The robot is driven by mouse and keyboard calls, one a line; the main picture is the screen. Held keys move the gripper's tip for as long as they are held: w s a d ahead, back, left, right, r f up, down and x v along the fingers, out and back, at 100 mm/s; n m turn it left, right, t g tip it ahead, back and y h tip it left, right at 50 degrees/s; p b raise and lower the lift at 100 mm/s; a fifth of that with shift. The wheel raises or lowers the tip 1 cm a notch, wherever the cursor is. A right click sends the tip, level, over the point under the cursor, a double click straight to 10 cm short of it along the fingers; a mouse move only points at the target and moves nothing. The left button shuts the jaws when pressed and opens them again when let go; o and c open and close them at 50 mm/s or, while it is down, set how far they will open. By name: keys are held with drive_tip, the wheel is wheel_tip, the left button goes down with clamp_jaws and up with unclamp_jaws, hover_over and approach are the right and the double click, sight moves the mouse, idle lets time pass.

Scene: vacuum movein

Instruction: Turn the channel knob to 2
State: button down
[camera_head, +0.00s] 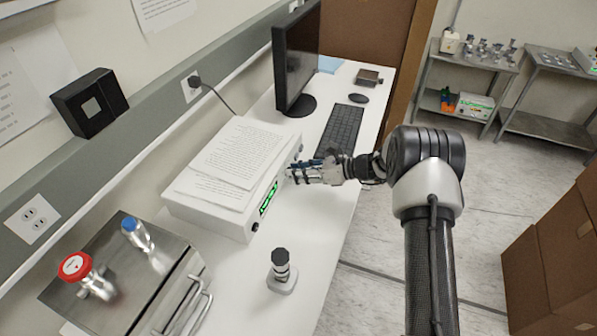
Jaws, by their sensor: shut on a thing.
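The white instrument box (195,213) stands on the white bench, with printed sheets (235,155) lying on its top. Its front panel faces right and carries a green lit display (269,197) and a small black knob (255,227) near its lower front corner. My gripper (293,174) is at the far part of this panel, beyond the display, with its fingers against or very close to the panel. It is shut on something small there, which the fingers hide. I take it to be the channel knob, but its setting cannot be read.
A monitor (296,60), keyboard (340,129) and mouse (359,98) are behind the box. A black-capped fitting (281,270) stands in front of it. A metal box with red (75,267) and blue (130,225) valves is at the lower left. Cardboard boxes (560,240) stand at right.

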idle(0.3)
drive_tip(key=c, duration=1.3)
unclamp_jaws()
drive_tip(key=v, duration=1.2)
drive_tip(key=shift+r, duration=0.15)
drive_tip(key=s+a+r+n+g+h, duration=0.35)
drive_tip(key=s+r+n+h, duration=0.25)
drive_tip(key=s+r+n, duration=0.8)
drive_tip(key=s+d+r+n+t+h, duration=0.1)
drive_tip(key=s+d+n+h, duration=0.1)
drive_tip(key=s, duration=0.6)
drive_tip(key=s+d+r+n+t+h+b, duration=0.1)
drive_tip(key=s+n, duration=0.3)
drive_tip(key=s, duration=0.4)
drive_tip(key=s+d+r+n+t+h, duration=0.1)
drive_tip(key=s+d+n+t+h, duration=0.1)
drive_tip(key=s, duration=0.6)
drive_tip(key=shift+s+d+r+n+h, duration=0.1)
drive_tip(key=shift+d+r+n+h, duration=0.1)
drive_tip(key=shift+n+h, duration=0.3)
drive_tip(key=shift+d+r+n+h, duration=0.15)
drive_tip(key=shift+d+n+h, duration=0.1)
drive_tip(key=shift+n+h, duration=0.25)
